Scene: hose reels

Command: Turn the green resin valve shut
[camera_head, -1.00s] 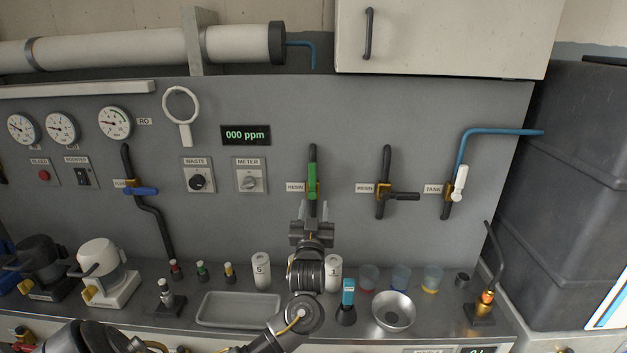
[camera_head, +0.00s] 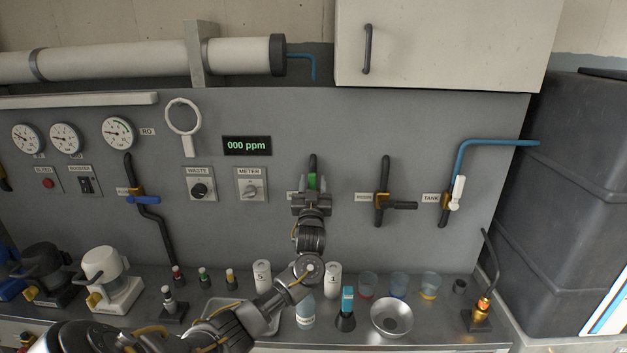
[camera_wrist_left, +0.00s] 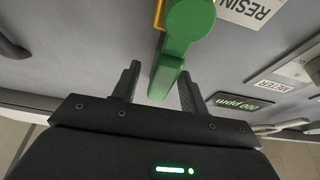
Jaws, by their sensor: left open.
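The green resin valve handle (camera_head: 312,181) is on the grey panel, on a dark upright pipe, mostly hidden behind my left gripper in the head view. In the left wrist view the green handle (camera_wrist_left: 172,62) runs between the two dark fingers, its round hub at the top near the RESIN label (camera_wrist_left: 250,10). My left gripper (camera_head: 312,192) is open around the end of the handle, and a gap shows beside the fingers. It also shows in the left wrist view (camera_wrist_left: 160,88). The handle appears upright, in line with its pipe. My right gripper is not in view.
To the right are a black-handled valve (camera_head: 400,205) and the white-handled TANK valve (camera_head: 457,192). The METER knob (camera_head: 251,189) is to the left. Below, the bench holds a grey tray (camera_head: 215,308), a metal bowl (camera_head: 391,317), cups and bottles.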

